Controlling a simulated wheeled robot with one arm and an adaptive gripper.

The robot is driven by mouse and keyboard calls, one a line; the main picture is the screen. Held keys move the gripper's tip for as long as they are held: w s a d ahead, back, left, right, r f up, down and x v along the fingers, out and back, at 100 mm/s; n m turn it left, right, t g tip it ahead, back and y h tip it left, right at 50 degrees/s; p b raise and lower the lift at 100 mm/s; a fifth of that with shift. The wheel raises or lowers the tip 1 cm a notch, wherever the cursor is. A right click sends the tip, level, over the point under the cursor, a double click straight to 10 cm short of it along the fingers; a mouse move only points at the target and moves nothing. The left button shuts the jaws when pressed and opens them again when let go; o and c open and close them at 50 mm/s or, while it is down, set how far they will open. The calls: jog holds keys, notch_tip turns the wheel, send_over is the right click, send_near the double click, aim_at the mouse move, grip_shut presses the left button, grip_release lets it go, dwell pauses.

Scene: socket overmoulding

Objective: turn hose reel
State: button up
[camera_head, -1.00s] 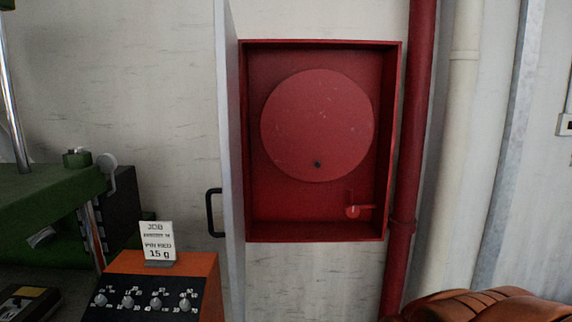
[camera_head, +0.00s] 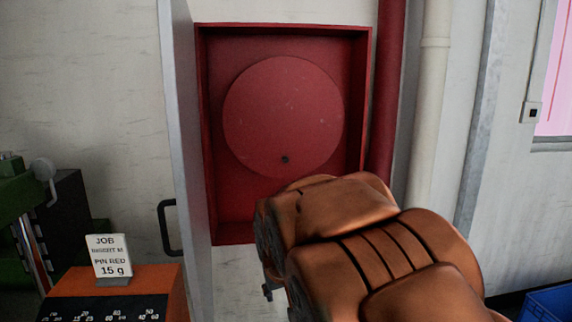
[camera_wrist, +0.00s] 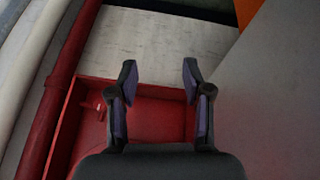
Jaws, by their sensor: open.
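The round red hose reel (camera_head: 283,115) sits upright inside an open red wall cabinet (camera_head: 204,180). A small dark knob (camera_head: 285,159) is near the reel's lower edge. My arm covers the cabinet's lower right part in the head view, hiding the valve there. In the wrist view my gripper (camera_wrist: 158,75) is open and empty. Its fingers are over the red cabinet (camera_wrist: 148,92), near the cabinet's edge and the pale wall. A red valve handle (camera_wrist: 97,107) shows to the left of the fingers.
The open grey cabinet door (camera_head: 180,130) stands out at the left, with a black handle (camera_head: 169,228). A red pipe (camera_head: 385,90) runs along the right. An orange control box (camera_head: 165,282) with a job sign (camera_head: 108,256) is at lower left.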

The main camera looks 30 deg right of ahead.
jog(key=w+d+r+t+h, duration=0.25)
jog(key=w+d, duration=0.55)
jog(key=w, duration=0.4)
jog(key=w+d+r+t+h, duration=0.1)
jog(key=w+d+r+t, duration=0.3)
jog(key=w+d, duration=0.6)
jog(key=n+t, duration=0.1)
jog(key=t, duration=0.9)
send_near(287, 162)
jog(key=w, duration=0.2)
jog(key=shift+w+d+r+h+p, duration=0.3)
jog(key=shift+w+r, duration=0.15)
jog(key=shift+w, duration=0.2)
jog(key=shift+w+d+r+h+p, duration=0.2)
jog(key=shift+w+r+p, duration=0.1)
jog(key=shift+w+r, duration=0.25)
jog(key=shift+p+x, duration=0.4)
jog(key=shift+x, duration=0.8)
jog(key=shift+w+r+p, duration=0.1)
jog(key=shift+w+p, duration=0.2)
jog(key=shift+w, duration=0.3)
jog(key=shift+w+d+r+p, duration=0.15)
jog(key=shift+w+d+p, duration=0.15)
jog(key=shift+w, duration=0.25)
